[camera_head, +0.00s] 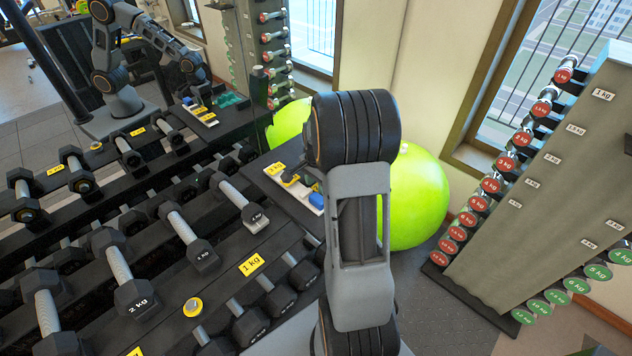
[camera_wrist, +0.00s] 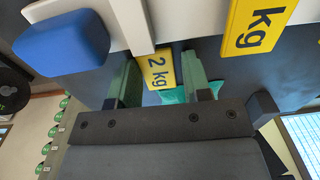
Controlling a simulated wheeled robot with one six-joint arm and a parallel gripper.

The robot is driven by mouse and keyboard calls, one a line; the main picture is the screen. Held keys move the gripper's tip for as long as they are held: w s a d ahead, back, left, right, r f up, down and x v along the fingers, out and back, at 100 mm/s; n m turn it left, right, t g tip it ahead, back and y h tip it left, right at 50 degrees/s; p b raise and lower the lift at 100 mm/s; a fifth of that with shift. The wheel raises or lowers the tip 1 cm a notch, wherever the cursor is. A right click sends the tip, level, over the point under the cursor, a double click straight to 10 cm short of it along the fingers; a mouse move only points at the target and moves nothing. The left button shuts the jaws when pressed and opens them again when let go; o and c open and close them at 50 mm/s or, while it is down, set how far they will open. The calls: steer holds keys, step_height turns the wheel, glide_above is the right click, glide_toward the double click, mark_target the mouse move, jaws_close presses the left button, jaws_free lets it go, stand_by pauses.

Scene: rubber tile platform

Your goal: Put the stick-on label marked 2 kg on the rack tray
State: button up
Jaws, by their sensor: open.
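The yellow label marked 2 kg (camera_wrist: 160,68) shows in the wrist view, between the two green fingers of my gripper (camera_wrist: 158,84). The fingers are apart, with a gap on both sides of the label, so it is not gripped. In the head view my gripper is largely hidden behind my own arm, near the white holder (camera_head: 273,178). The rack tray (camera_head: 225,285) is black and slopes across the lower left. It bears a yellow 1 kg label (camera_head: 250,264) on its front strip and a round yellow piece (camera_head: 192,307).
A blue block (camera_wrist: 62,42) and another yellow label ending in kg (camera_wrist: 256,25) lie beside my fingers. Dumbbells (camera_head: 130,285) fill the rack. A green ball (camera_head: 418,195) stands behind my arm. A mirror at upper left reflects my arm and the rack.

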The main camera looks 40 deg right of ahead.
step_height(320, 180, up, 12)
steer(key=s+a+r+n+t, duration=0.1)
steer(key=s+a+n+t, duration=0.1)
steer(key=s+a+n, duration=0.4)
steer(key=s+a+r+n+t, duration=0.1)
steer(key=s+a+n+t, duration=0.1)
steer(key=s+a+n, duration=0.5)
steer(key=a+n, duration=0.3)
steer(key=a, duration=0.3)
steer(key=shift+s+r, duration=0.2)
steer(key=shift+r, duration=0.15)
